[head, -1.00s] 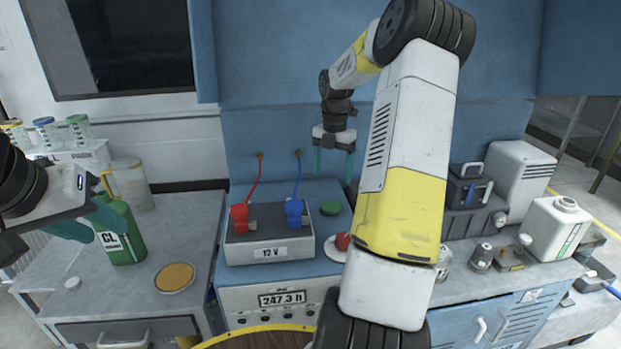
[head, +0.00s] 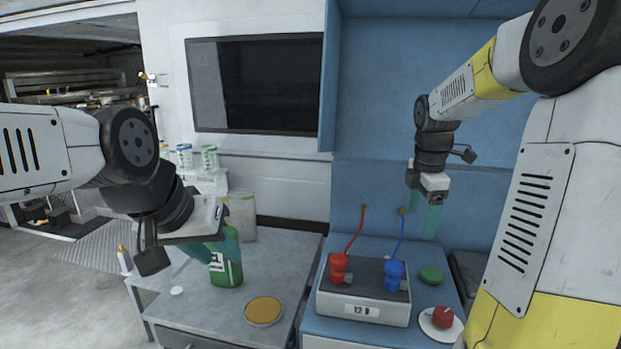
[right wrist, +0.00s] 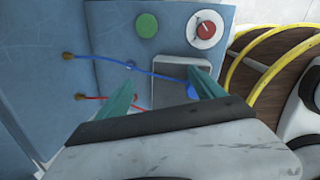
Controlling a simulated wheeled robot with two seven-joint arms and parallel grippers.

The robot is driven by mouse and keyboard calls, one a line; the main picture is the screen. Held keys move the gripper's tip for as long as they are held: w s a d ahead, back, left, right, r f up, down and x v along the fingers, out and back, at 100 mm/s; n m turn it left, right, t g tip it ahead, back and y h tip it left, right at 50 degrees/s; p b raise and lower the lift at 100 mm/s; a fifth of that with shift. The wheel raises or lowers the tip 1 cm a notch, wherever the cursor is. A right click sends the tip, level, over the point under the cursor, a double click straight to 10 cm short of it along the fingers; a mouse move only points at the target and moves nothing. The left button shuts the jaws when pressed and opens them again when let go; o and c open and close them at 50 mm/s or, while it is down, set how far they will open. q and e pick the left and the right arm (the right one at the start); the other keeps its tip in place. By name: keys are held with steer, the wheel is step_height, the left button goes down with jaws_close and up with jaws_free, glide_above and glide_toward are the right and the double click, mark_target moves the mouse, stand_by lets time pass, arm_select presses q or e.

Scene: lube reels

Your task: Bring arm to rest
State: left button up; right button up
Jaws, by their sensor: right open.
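My right gripper (head: 425,205) hangs in the air above the bench's blue back part, right of the battery box and its clamps. Its teal fingers are apart and empty. In the right wrist view the open fingers (right wrist: 163,92) show over the blue panel, apart from each other. My left gripper (head: 212,245) is at the left, with teal fingers beside or in front of the green bottle (head: 228,272). The bottle stands upright on the grey table and its label is partly hidden. I cannot tell whether the left fingers touch or grip it.
The battery box (head: 362,308) carries a red clamp (head: 338,268) and a blue clamp (head: 394,275) with cables to the wall. A green button (head: 431,275) and red knob (head: 442,317) lie right of it. A yellow disc (head: 264,311) is on the grey table (head: 215,325).

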steer(key=s+a+r+m+t+y, duration=0.1)
steer(key=s+a+r+m+t, duration=0.1)
steer(key=s+a+m, duration=0.4)
steer(key=s+a+r+m+t+y, duration=0.1)
steer(key=s+a+m, duration=0.5)
steer(key=s+m, duration=0.6)
steer(key=shift+s+a+r+t+y, duration=0.4)
steer(key=shift+s+r+t, duration=0.4)
steer(key=shift+s, duration=0.2)
